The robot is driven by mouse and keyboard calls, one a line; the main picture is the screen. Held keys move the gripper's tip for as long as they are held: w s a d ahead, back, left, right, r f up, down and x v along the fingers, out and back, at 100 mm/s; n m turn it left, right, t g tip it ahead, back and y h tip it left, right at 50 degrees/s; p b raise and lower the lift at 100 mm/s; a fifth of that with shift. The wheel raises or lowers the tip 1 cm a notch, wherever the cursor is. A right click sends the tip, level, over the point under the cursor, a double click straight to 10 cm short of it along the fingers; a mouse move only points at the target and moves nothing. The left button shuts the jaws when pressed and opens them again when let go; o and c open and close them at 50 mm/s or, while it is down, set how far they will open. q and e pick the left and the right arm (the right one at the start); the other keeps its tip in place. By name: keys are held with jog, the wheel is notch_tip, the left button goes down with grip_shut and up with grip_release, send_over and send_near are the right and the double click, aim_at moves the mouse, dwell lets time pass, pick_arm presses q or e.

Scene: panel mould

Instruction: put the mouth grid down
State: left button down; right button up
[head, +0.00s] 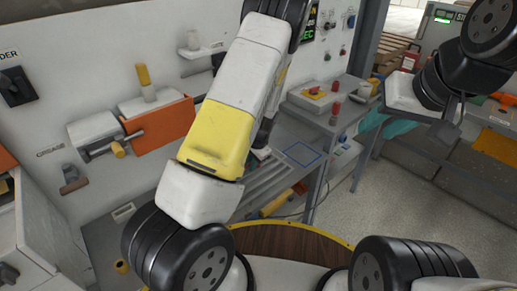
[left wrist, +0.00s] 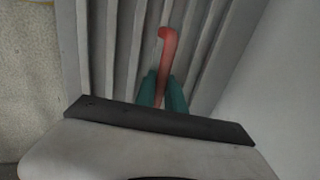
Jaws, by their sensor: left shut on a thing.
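In the left wrist view, my left gripper (left wrist: 163,90) has its teal fingertips shut on a red bar (left wrist: 168,48) with a bent end. Grey parallel slats, which look like the mouth grid (left wrist: 204,55), lie directly behind the bar. How the bar joins the slats is hidden by the fingers. In the head view, slats (head: 266,178) show at the grey bench, partly behind my left arm. My left gripper is mostly hidden there behind the forearm. My right gripper (head: 449,122) is at the upper right, away from the bench; its jaws are too small to read.
An orange box (head: 160,122) and yellow-handled tools are on the wall at left. A side table (head: 335,108) with red and yellow items stands behind the bench. A blue outlined square (head: 302,154) marks clear bench top right of the slats. Open floor lies at right.

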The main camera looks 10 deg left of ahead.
pick_arm(q)
jog(key=shift+f, duration=0.2)
jog(key=c, duration=1.4)
grip_release()
jog(key=s+d+r+n+h, duration=0.1)
jog(key=s+r, duration=0.2)
jog(key=r, duration=0.8)
jog(key=s+d+r+n+h, duration=0.1)
jog(key=s+d+r+n, duration=0.15)
jog(key=r, duration=0.75)
jog(key=s+a+r+n+t+h, duration=0.1)
jog(key=s+r+n+t+h, duration=0.1)
jog(key=s+r, duration=1.5)
jog(key=s+n+t, duration=0.1)
jog(key=s+t, duration=0.1)
jog(key=shift+s+a+h, duration=0.25)
jog(key=shift+s+h, duration=0.05)
jog(key=shift+r+n, duration=0.1)
jog(key=shift+n, duration=0.15)
